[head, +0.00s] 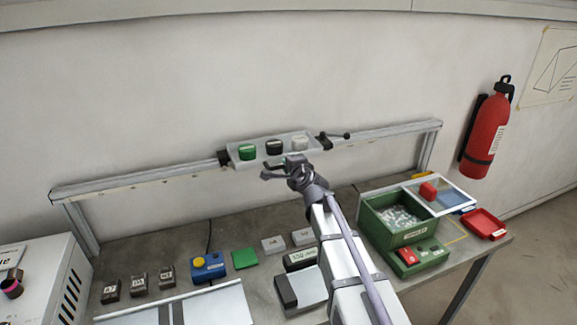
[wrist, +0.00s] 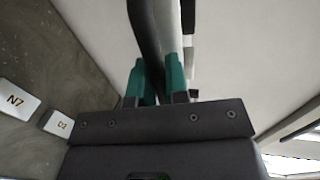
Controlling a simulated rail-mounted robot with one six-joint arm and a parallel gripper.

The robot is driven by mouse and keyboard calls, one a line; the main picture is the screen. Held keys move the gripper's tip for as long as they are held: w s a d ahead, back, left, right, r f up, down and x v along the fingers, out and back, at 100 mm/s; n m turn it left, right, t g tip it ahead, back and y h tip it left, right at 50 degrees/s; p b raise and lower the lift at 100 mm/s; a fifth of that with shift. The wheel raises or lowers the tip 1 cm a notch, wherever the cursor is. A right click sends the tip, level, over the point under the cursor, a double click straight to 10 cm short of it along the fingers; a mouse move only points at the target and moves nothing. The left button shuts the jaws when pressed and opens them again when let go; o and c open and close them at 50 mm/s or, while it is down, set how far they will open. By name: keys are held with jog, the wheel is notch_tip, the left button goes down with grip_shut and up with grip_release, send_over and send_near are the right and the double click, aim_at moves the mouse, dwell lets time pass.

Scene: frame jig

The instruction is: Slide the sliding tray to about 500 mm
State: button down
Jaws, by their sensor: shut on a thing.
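The sliding tray (head: 261,148) is a light grey tray on the long rail (head: 385,132) along the back wall, a little right of the rail's middle. It holds a green, a black and a white piece. A black lever (head: 335,138) sticks out at its right end. My gripper (head: 273,170) is at the tray's front edge. In the wrist view its green fingers (wrist: 157,82) are shut on a dark bar (wrist: 146,40), which seems to be the tray's handle. The handle is mostly hidden behind my gripper in the head view. I cannot read any scale on the rail.
Below the rail, the bench carries small dark blocks (head: 139,284), a blue box with a yellow button (head: 208,267), a green square (head: 245,259) and a green bin (head: 399,222). A red fire extinguisher (head: 487,130) hangs at right. The rail is clear on both sides.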

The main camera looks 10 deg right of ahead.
jog(key=shift+a, duration=0.1)
jog(key=c, duration=1.1)
grip_release()
jog(key=shift+c, duration=0.2)
jog(key=p+v, duration=0.2)
jog(key=v, duration=0.8)
jog(key=shift+s, duration=0.4)
jog(key=s+a+f+n+g, duration=0.2)
jog(key=s+f+n+g, duration=0.7)
jog(key=s+f+n, duration=0.15)
jog(key=s+d+f+n+g+h, duration=0.1)
jog(key=s+d+n+g, duration=0.1)
jog(key=s, duration=0.4)
jog(key=s+d+f+n+g+h, duration=0.2)
jog(key=s+d+g, duration=0.1)
jog(key=s+g, duration=0.1)
jog(key=shift+s+d+f+n+h, duration=0.2)
jog(key=shift+s+d+n+h, duration=0.15)
jog(key=shift+s, duration=0.55)
